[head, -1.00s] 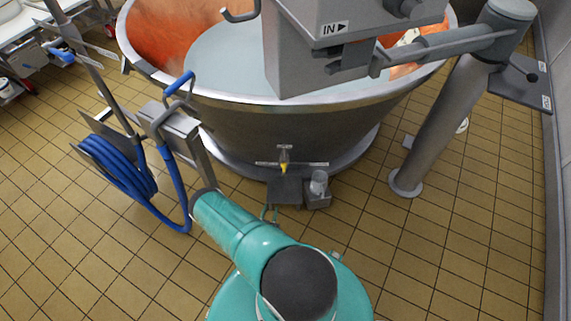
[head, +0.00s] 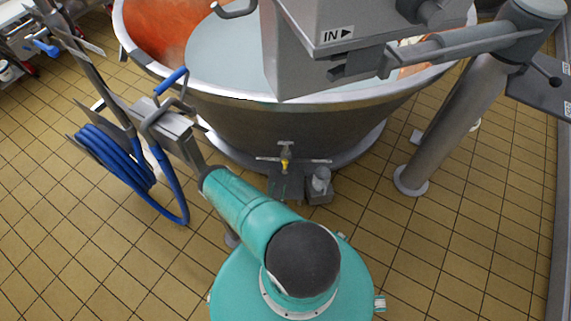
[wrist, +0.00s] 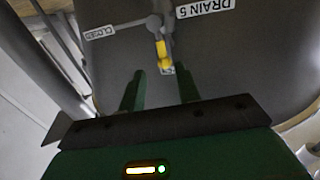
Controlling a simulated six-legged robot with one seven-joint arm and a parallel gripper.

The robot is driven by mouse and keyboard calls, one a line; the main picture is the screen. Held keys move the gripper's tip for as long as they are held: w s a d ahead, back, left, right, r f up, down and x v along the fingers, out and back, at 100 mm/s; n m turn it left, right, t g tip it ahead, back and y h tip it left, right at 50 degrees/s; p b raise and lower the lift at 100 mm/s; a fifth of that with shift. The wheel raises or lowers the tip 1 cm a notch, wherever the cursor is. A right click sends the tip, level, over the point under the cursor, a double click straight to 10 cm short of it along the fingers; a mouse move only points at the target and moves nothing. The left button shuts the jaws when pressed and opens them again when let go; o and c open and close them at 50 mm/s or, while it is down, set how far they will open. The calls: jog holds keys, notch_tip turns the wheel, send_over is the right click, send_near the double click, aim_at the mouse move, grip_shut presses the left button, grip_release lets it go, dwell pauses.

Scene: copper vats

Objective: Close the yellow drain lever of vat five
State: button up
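The yellow drain lever (wrist: 162,52) hangs down from a grey valve under a "DRAIN 5" label (wrist: 206,8) in the wrist view. A "CLOSED" label (wrist: 100,32) is off to its left, and a small label below the lever is mostly hidden. In the head view the lever (head: 285,165) is a small yellow spot low on the front of the copper vat (head: 300,130). My gripper (wrist: 161,83) is open, its two green fingers apart and pointing toward the lever. The lever's tip is just beyond and between the fingertips, with nothing held.
A blue hose reel (head: 115,160) on a stand is left of the vat. A small grey block with a clear container (head: 320,185) stands right of the drain. A thick grey post (head: 440,135) stands at right. Tiled floor at right is clear.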

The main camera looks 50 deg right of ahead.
aim_at(285, 168)
jog(key=x, duration=1.2)
grip_shut()
